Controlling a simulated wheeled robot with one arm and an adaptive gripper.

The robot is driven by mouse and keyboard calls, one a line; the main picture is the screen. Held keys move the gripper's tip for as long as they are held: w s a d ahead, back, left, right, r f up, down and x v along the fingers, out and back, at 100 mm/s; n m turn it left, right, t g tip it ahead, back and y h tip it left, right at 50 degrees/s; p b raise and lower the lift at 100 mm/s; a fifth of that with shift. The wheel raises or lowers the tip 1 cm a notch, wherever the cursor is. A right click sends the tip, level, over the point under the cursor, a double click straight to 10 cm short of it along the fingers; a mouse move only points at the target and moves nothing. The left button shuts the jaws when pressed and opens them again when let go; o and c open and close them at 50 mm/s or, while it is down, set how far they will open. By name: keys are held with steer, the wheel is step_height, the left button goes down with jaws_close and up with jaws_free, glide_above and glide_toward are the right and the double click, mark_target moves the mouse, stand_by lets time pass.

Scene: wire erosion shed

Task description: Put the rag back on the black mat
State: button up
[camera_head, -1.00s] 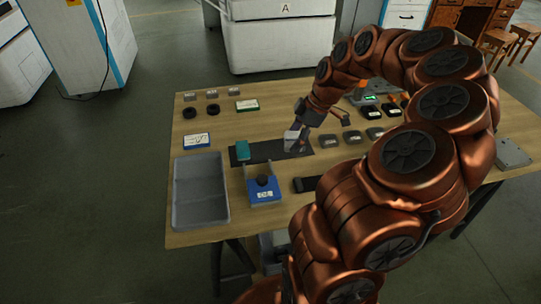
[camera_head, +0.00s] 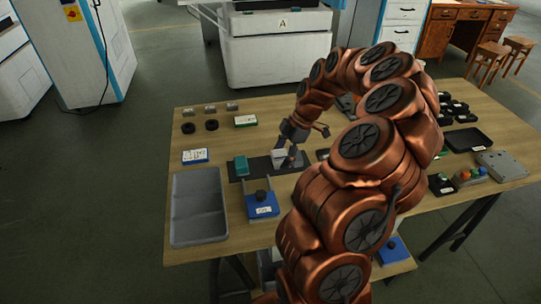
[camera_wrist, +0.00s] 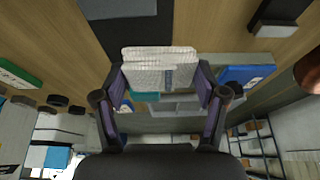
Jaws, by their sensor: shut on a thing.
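My gripper (camera_wrist: 160,100) is shut on the rag (camera_wrist: 160,68), a pale, finely checked folded piece that sticks out between the fingers in the wrist view. In the head view the rag (camera_head: 279,156) is a small whitish patch at my gripper (camera_head: 290,150). It appears over the right part of the black mat (camera_head: 259,168); whether it touches the mat I cannot tell. A teal block (camera_head: 241,165) sits at the mat's left end. A dark strip that looks like the mat (camera_wrist: 145,32) shows behind the rag in the wrist view.
A grey two-part tray (camera_head: 176,212) stands at the table's front left. A blue box (camera_head: 262,207) with a dark knob is in front of the mat. A white-and-blue labelled box (camera_head: 195,156) and black rings (camera_head: 211,125) lie farther left. My arm covers much of the table's middle.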

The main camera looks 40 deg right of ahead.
mark_target(271, 150)
steer(key=w, duration=0.2)
steer(key=w+a, duration=0.1)
steer(key=w, duration=0.1)
steer(key=shift+a+f+p, duration=0.1)
steer(key=shift+f+p, duration=0.05)
steer(key=shift+p, duration=0.15)
steer(key=shift+w+f, duration=0.1)
steer(key=shift+f, duration=0.15)
step_height(271, 150, down, 2)
steer(key=shift+a+f+p, duration=0.1)
steer(key=shift+p, duration=0.4)
steer(key=shift+f, duration=0.45)
steer(key=shift+f, duration=0.2)
steer(key=o, duration=1.2)
steer(key=shift+r, duration=0.1)
steer(key=shift+r, duration=0.15)
steer(key=b+v, duration=0.2)
steer(key=v, duration=0.9)
steer(key=shift+r, duration=0.5)
